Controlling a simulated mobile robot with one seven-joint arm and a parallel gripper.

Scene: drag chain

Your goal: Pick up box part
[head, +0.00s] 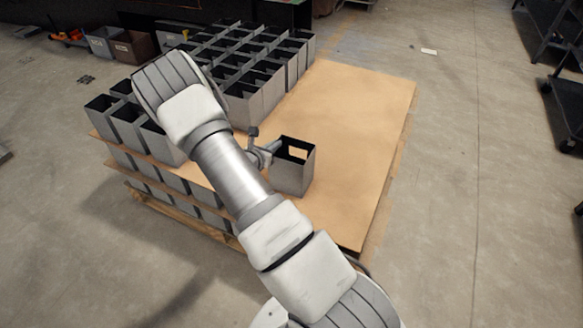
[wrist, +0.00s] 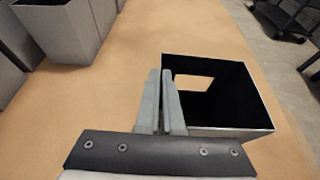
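A grey open-topped box part (head: 292,168) stands upright and apart on the brown board, near its front edge. Its inside is dark, with a rectangular cut-out in one wall. In the wrist view the box part (wrist: 222,100) lies right of my fingers. My gripper (head: 272,147) is at the box's left upper edge. In the wrist view the two fingers of my gripper (wrist: 162,85) are close together with a narrow gap, along the box's left wall. I cannot tell whether that wall is between them or whether they touch it.
Several similar grey boxes (head: 245,95) stand in rows at the back, and more (head: 127,122) at the left. The brown board (head: 352,110) is bare to the right. A lower layer of boxes sits beneath it. Dark carts (head: 560,95) stand far right.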

